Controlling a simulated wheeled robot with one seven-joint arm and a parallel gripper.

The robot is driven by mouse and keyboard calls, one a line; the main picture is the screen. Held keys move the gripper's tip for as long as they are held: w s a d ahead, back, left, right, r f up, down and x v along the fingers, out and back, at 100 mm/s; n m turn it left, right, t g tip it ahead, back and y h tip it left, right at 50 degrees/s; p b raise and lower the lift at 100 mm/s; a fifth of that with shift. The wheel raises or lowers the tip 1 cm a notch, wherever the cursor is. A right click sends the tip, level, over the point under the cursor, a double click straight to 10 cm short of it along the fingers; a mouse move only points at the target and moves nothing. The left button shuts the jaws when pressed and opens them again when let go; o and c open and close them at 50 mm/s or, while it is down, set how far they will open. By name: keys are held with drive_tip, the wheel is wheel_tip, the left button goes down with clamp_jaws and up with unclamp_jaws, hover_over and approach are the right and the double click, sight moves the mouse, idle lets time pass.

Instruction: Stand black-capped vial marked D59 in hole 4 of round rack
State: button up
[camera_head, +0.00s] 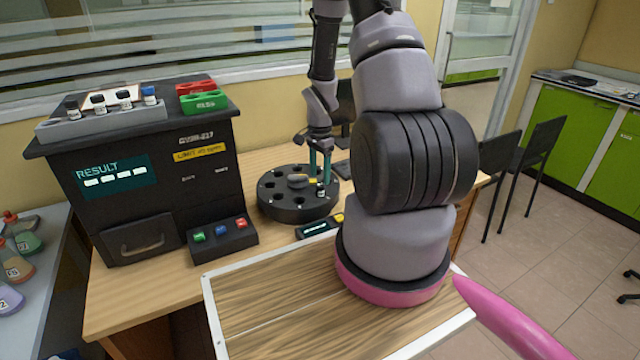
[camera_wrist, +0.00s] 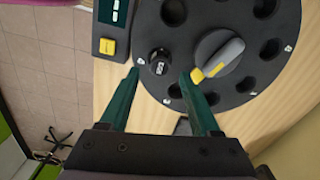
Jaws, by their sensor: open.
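The round rack (camera_head: 272,205) is a dark disc with a ring of holes, on the wooden desk; it also shows in the wrist view (camera_wrist: 213,99). A black-capped vial (camera_wrist: 158,62) stands upright in one of its holes; its cap marking is too small to read surely. My gripper (camera_wrist: 163,72) is open, with its green fingers on either side of the vial, apart from it as far as I can tell. In the head view my gripper (camera_head: 320,160) is over the rack's right side, and the vial (camera_head: 320,190) shows below it. Hole numbers are mostly unreadable.
A grey knob with a yellow pointer (camera_wrist: 217,57) rises at the rack's centre. A small display with a yellow button (camera_wrist: 112,22) lies beside the rack. The black analyser (camera_head: 140,180) stands left, with a grey vial rack (camera_head: 100,122) and red and green holders (camera_head: 205,102) on top.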

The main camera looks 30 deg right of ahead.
wheel_tip(320, 180, up, 7)
wheel_tip(320, 180, up, 12)
drive_tip(key=n+t, duration=0.2)
hover_over(320, 184)
drive_tip(key=a, duration=0.3)
drive_tip(key=s+a+r+n+t, duration=0.1)
drive_tip(key=s+a+r+n, duration=0.15)
drive_tip(key=r, duration=0.35)
drive_tip(key=s+a+r+n+t, duration=0.1)
drive_tip(key=s+r, duration=0.2)
drive_tip(key=r, duration=0.2)
drive_tip(key=s+a+r+n+t+y, duration=0.1)
drive_tip(key=s+a+r+n, duration=0.1)
drive_tip(key=s+r, duration=0.4)
drive_tip(key=s+a+r+n+t+y, duration=0.1)
drive_tip(key=s+a+r+n+t, duration=0.1)
drive_tip(key=s+a+r, duration=0.3)
drive_tip(key=s+r+n, duration=0.1)
drive_tip(key=s, duration=0.2)
drive_tip(key=shift+s+r+n, duration=0.15)
drive_tip(key=shift+r+n, duration=0.1)
drive_tip(key=shift+n, duration=0.1)
